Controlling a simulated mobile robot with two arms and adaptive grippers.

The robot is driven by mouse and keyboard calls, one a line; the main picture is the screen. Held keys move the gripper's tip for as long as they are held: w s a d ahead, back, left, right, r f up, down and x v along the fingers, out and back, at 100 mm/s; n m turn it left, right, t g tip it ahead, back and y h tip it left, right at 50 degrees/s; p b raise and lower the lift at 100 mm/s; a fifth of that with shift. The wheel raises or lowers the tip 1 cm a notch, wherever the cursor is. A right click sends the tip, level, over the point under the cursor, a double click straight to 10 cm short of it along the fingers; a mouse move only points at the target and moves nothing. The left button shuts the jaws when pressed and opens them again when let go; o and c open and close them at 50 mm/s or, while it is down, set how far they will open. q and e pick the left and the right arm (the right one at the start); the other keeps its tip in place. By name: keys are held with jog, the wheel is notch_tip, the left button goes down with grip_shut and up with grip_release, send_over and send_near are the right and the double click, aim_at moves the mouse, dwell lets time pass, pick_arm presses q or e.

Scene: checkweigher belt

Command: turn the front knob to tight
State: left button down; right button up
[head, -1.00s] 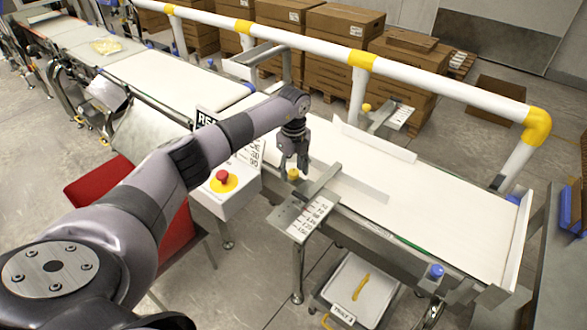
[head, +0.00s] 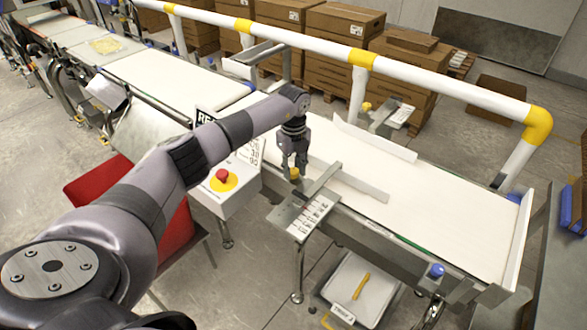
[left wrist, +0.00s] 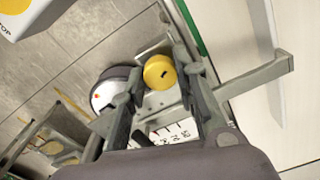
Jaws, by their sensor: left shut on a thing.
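The front knob (head: 295,173) is a small yellow cap on the metal bracket with the printed scale (head: 309,213), at the near edge of the belt. My left gripper (head: 293,168) points down over it with its fingers around it. In the left wrist view the knob (left wrist: 160,72) shows its round yellow top with a dark mark, between the two fingers of my gripper (left wrist: 161,76). The gripper is shut on the knob. The scale (left wrist: 170,134) is partly covered there by the gripper. My right gripper is not in view.
A guide rail (head: 350,180) lies over the white belt (head: 440,205). A second yellow knob (head: 366,106) stands on the far side. A control box with a red stop button (head: 222,175) is left of the bracket. A white and yellow pipe rail (head: 430,82) runs behind.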

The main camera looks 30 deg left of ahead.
pick_arm(q)
jog(key=m+b, duration=0.1)
jog(key=m, duration=0.1)
jog(key=shift+w+m+b, duration=0.1)
jog(key=shift+m+b, duration=0.2)
jog(key=shift+m, duration=0.1)
jog(key=m+b, duration=0.1)
jog(key=m, duration=0.2)
jog(key=shift+m+b, duration=0.3)
jog(key=shift+b, duration=0.1)
jog(key=m+b, duration=0.1)
jog(key=m, duration=0.2)
jog(key=shift+m, duration=0.3)
jog(key=m+b, duration=0.2)
jog(key=m, duration=0.1)
jog(key=shift+m, duration=0.4)
jog(key=m+b, duration=0.1)
jog(key=m, duration=0.3)
jog(key=m+b, duration=0.1)
jog(key=m, duration=0.4)
jog(key=shift+r, duration=0.15)
jog(key=shift+m, duration=0.3)
jog(key=c, duration=1.2)
grip_release()
jog(key=shift+c, duration=0.2)
